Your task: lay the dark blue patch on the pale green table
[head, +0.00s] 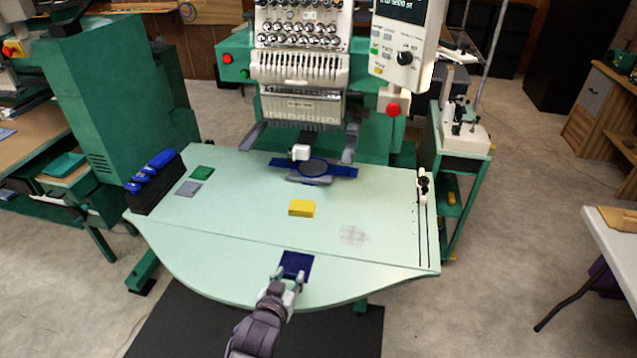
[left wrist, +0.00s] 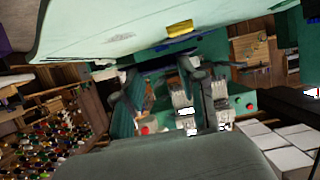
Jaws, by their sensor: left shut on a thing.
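The dark blue patch (head: 296,264) is a flat square at the near edge of the pale green table (head: 340,185) in the head view. My left gripper (head: 287,279) is shut on its near edge, and its fingertips cover that side. I cannot tell whether the patch touches the table or hangs just above it. The left wrist view looks across the table (left wrist: 100,35), tilted and upside down, and I cannot make out the patch there. My right gripper is not in view.
A yellow block (head: 302,208) lies mid-table. Green (head: 202,173) and grey (head: 188,188) patches lie left, beside a black rack (head: 155,185) with blue items. A blue hoop piece (head: 314,168) sits under the embroidery machine head (head: 302,70). The table's front right is clear except a faint smudge.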

